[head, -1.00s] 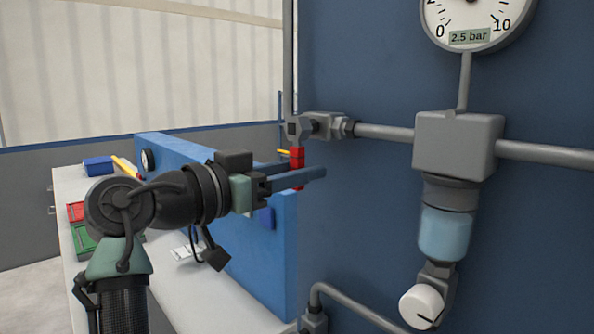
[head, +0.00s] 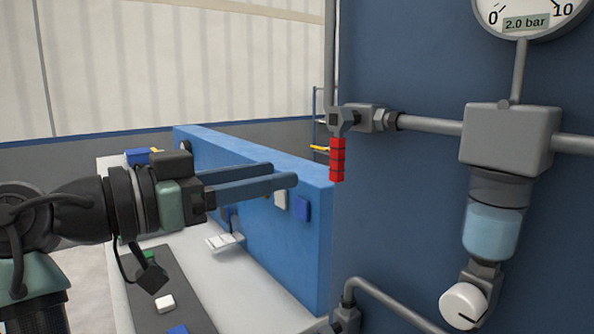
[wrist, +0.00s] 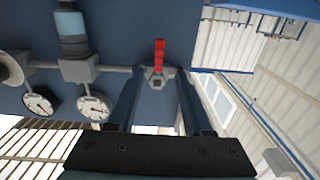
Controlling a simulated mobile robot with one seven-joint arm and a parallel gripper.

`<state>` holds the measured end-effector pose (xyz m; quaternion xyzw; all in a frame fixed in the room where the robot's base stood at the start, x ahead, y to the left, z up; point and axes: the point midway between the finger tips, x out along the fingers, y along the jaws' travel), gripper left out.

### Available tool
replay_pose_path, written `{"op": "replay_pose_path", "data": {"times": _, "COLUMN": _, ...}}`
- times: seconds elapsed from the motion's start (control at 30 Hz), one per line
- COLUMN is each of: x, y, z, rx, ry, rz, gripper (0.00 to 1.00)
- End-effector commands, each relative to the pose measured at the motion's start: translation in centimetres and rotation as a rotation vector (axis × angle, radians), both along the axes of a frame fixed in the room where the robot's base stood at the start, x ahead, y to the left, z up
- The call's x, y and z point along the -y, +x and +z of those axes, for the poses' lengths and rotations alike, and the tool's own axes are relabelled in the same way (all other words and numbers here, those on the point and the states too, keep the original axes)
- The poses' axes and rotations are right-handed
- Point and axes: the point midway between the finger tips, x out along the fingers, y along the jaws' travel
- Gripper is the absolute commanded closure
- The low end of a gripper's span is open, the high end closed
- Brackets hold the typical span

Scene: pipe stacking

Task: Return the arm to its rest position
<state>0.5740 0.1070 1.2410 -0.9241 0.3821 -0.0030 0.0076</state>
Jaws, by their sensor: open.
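My gripper (head: 284,175) is at the left centre of the head view, with its two long blue-grey fingers pointing right. It is open and empty. The fingertips are a short way left of the red valve handle (head: 337,160), which hangs down from a grey pipe fitting (head: 368,118), and do not touch it. In the wrist view both fingers of my gripper (wrist: 160,85) stand apart, with the red handle (wrist: 160,52) seen beyond and between them.
A dark blue panel (head: 400,225) carries pipes, a gauge (head: 527,15) reading 2.0 bar and a filter unit (head: 492,225) with a white knob (head: 463,305). A blue upright board (head: 270,235) stands on the workbench (head: 240,285) below my gripper. Small items lie on the bench.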

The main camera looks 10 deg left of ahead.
Motion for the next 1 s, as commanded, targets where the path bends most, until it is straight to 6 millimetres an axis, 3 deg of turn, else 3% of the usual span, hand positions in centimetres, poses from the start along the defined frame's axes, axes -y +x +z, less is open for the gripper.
{"op": "replay_pose_path", "data": {"times": 0.2, "x": -0.9, "y": -0.9, "z": 0.0, "rx": 0.000, "ry": 0.000, "rz": -0.001, "gripper": 0.49}}
{"op": "replay_pose_path", "data": {"times": 0.57, "x": -0.5, "y": -0.5, "z": -0.1, "rx": -0.003, "ry": -0.002, "rz": 0.022, "gripper": 0.49}}
{"op": "replay_pose_path", "data": {"times": 0.8, "x": 3.5, "y": 2.6, "z": 0.2, "rx": 0.057, "ry": -0.034, "rz": 0.296, "gripper": 0.49}}
{"op": "replay_pose_path", "data": {"times": 0.9, "x": 5.4, "y": 2.2, "z": 1.9, "rx": 0.155, "ry": -0.073, "rz": 0.437, "gripper": 0.49}}
{"op": "replay_pose_path", "data": {"times": 1.0, "x": 7.1, "y": 0.2, "z": 4.2, "rx": 0.288, "ry": -0.126, "rz": 0.551, "gripper": 0.49}}
